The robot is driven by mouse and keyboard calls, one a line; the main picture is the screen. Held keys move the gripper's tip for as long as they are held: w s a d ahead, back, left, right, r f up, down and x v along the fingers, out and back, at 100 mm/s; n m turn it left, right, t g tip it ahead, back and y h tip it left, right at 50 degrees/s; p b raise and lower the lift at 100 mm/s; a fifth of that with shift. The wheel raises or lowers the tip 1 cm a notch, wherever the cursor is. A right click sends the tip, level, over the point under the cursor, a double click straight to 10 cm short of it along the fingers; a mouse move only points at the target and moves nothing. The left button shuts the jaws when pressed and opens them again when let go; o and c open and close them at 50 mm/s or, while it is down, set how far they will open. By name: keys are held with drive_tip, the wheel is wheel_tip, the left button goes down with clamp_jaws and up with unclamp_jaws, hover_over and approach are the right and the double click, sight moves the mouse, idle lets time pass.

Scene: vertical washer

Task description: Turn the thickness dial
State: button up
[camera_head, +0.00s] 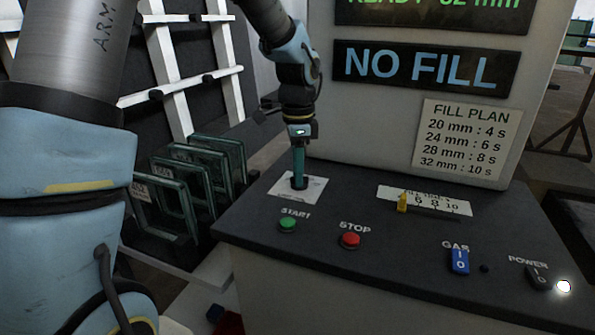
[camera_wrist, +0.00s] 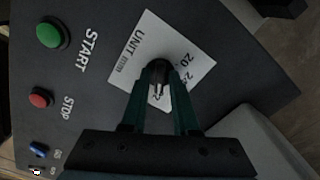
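The thickness dial (camera_wrist: 159,72) is a small dark knob with a white mark, on a white label (camera_wrist: 197,55) printed "UNIT" and numbers, partly hidden by my fingers. The label also shows at the panel's back left in the head view (camera_head: 315,187). My gripper (camera_head: 299,183) points down over the dial, its green fingers reaching it. In the wrist view, the fingertips (camera_wrist: 160,76) sit on either side of the knob and appear to touch it, with no clear gap. The white mark points toward my gripper's palm, near a partly hidden number.
The panel has a green START button (camera_head: 288,224), red STOP button (camera_head: 350,240), yellow slider (camera_head: 403,201), blue GAS switch (camera_head: 460,261) and POWER switch (camera_head: 538,276). Displays above read "READY 32 mm" (cropped) and "NO FILL" (camera_head: 424,69). Framed glass panes (camera_head: 180,195) stand at left.

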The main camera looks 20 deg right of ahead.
drive_tip(key=shift+o, duration=1)
wheel_tip(320, 180, up, 11)
drive_tip(key=b, duration=0.1)
drive_tip(key=shift+b, duration=0.3)
drive_tip(key=shift+f, duration=0.15)
